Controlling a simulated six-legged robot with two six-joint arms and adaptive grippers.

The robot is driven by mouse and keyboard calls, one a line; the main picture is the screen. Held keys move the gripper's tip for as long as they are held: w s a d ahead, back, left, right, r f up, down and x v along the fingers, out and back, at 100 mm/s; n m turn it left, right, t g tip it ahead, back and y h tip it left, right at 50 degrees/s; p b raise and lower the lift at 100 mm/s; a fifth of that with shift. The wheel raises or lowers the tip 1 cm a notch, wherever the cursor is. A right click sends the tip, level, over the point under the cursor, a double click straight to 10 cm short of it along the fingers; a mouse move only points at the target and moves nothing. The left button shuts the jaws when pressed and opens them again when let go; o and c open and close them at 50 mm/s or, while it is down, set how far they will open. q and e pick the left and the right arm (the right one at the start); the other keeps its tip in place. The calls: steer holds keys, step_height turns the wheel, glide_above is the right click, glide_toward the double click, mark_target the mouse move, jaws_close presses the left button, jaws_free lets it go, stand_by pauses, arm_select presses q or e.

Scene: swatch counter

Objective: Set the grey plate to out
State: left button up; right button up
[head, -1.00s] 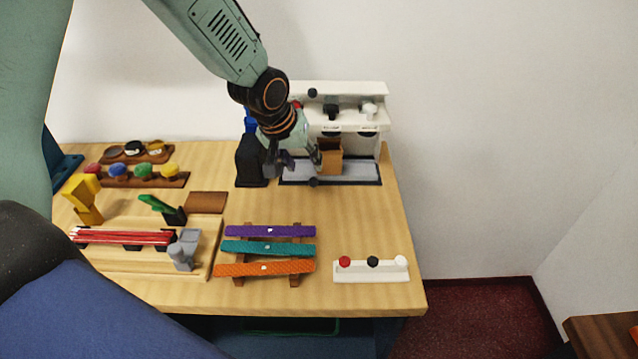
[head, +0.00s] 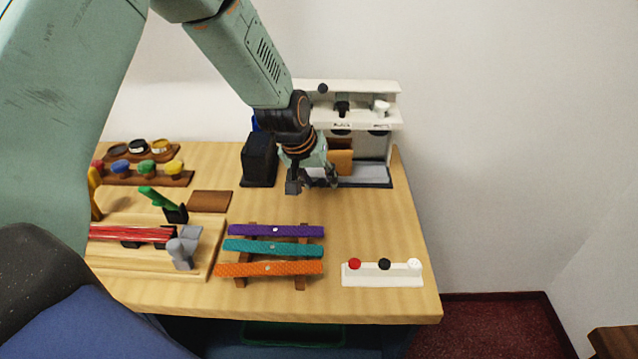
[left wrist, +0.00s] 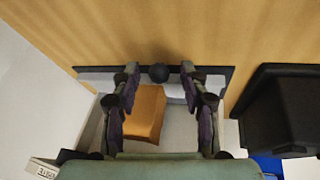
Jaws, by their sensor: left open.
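The grey plate (head: 370,172) lies at the foot of a white stand (head: 362,88), with a dark front edge. In the left wrist view the plate (left wrist: 178,93) shows its dark front bar with a round black knob (left wrist: 158,73). My left gripper (head: 314,186) is open in front of the stand, at the left part of the plate's front edge, and hides the knob in the head view. In the left wrist view its fingers (left wrist: 159,76) stand either side of the knob, apart from it. My right gripper is not in view.
A brown-orange block (left wrist: 146,110) is at the plate, behind the knob. A black box (head: 259,160) stands close left of the gripper. Purple, teal and orange strips (head: 272,247) lie on a rack in front. The table (head: 380,225) is bare before the plate.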

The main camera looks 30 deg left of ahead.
arm_select(q)
steer(key=shift+c, duration=0.4)
jaws_close()
steer(key=shift+w, duration=0.1)
stand_by(0.3)
